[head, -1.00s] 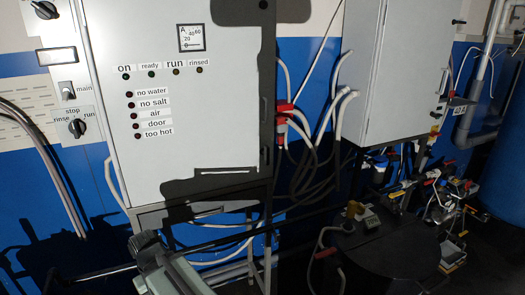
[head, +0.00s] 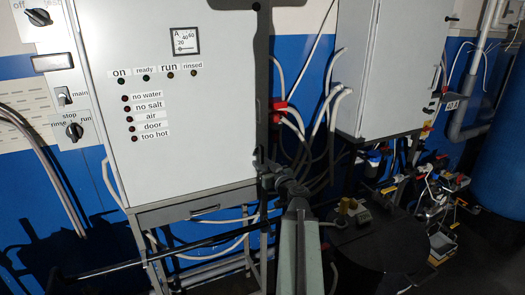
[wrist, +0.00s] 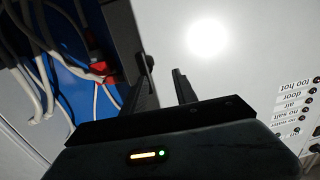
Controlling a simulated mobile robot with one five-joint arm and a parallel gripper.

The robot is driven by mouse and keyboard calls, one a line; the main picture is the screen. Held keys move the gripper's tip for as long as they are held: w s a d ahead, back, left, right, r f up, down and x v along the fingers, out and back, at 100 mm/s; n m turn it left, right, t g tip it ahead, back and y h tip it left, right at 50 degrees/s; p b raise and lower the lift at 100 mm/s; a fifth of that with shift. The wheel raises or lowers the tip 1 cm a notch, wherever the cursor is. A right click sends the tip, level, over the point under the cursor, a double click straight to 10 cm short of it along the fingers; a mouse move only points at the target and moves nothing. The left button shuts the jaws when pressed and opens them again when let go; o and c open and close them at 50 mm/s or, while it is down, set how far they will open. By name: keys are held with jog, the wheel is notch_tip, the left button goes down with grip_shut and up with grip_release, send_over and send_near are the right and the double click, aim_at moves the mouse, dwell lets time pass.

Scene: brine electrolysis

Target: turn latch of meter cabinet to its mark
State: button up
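The meter cabinet (head: 180,110) is a pale grey box with a dial and rows of labelled lamps on its closed door. My gripper (head: 266,168) is at the lower right edge of that door, with the arm coming up from below. In the wrist view, my gripper (wrist: 158,88) has its two dark fingers spread, with a gap between them and nothing held. A small dark knob-like piece (wrist: 147,61), perhaps the latch, shows at the door's edge just beyond the fingertips. Its mark cannot be made out. In the head view the latch is not clearly visible.
Red connectors (head: 281,111) and hanging cables (head: 325,115) lie just right of the cabinet. A second grey cabinet (head: 385,70) stands further right. A dark round-topped drum (head: 375,240) and cluttered small parts fill the lower right. Switches (head: 65,97) are at the left.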

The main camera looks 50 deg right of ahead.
aim_at(263, 154)
jog(key=shift+m+h, duration=0.3)
jog(key=shift+h, duration=0.2)
jog(key=w+d, duration=0.1)
jog(key=w, duration=0.1)
jog(key=w+d, duration=0.1)
jog(key=d, duration=0.1)
jog(key=w+d, duration=0.2)
jog(key=shift+w+r, duration=0.3)
jog(key=shift+w, duration=0.05)
grip_shut()
